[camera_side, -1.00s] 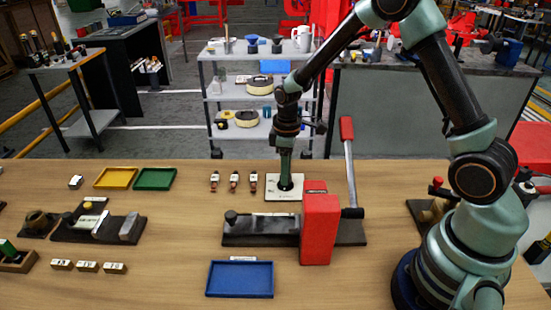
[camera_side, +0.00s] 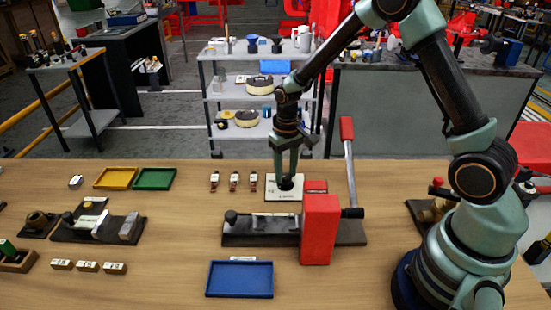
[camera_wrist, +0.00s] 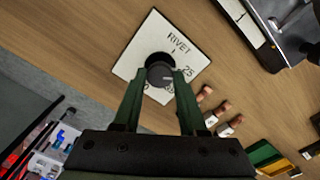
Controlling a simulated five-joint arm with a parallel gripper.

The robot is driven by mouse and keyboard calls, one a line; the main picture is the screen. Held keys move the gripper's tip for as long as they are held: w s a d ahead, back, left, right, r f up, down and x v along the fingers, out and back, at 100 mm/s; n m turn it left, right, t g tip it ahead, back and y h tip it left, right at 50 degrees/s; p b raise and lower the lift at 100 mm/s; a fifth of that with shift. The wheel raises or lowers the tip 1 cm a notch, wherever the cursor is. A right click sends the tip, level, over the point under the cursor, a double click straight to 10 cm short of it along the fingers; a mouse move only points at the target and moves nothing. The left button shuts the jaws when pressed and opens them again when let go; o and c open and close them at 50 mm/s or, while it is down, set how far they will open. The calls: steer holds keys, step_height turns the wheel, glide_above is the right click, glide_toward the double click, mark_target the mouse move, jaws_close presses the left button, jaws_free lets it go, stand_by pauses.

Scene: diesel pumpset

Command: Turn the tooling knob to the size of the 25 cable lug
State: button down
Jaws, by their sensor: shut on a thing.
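The tooling knob (camera_wrist: 160,75) is a round black knob on a white dial plate (camera_wrist: 150,35) printed with RIVET, 25 and other marks partly hidden. A light mark on the knob faces the right side of the wrist view, roughly toward 25; its exact setting is hard to tell. My gripper (camera_wrist: 161,76) is shut on the knob, one green finger on each side. In the side view, my gripper (camera_side: 286,176) points straight down at the knob. Several small copper lugs with white labels stand left of the plate, including one lug (camera_side: 234,181) in the row's middle.
A press with a red body (camera_side: 320,230) and raised red-handled lever (camera_side: 347,150) stands close in front and right of the dial. A blue tray (camera_side: 240,293) lies nearer. Yellow (camera_side: 97,184) and green (camera_side: 139,187) trays and a dark fixture (camera_side: 65,236) are at left.

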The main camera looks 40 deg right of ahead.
mark_target(286, 176)
steer(key=shift+r+m, duration=0.1)
steer(key=shift+m, duration=0.3)
steer(key=shift+c, duration=2.2)
jaws_free()
step_height(286, 176, up, 12)
steer(key=shift+r, duration=0.1)
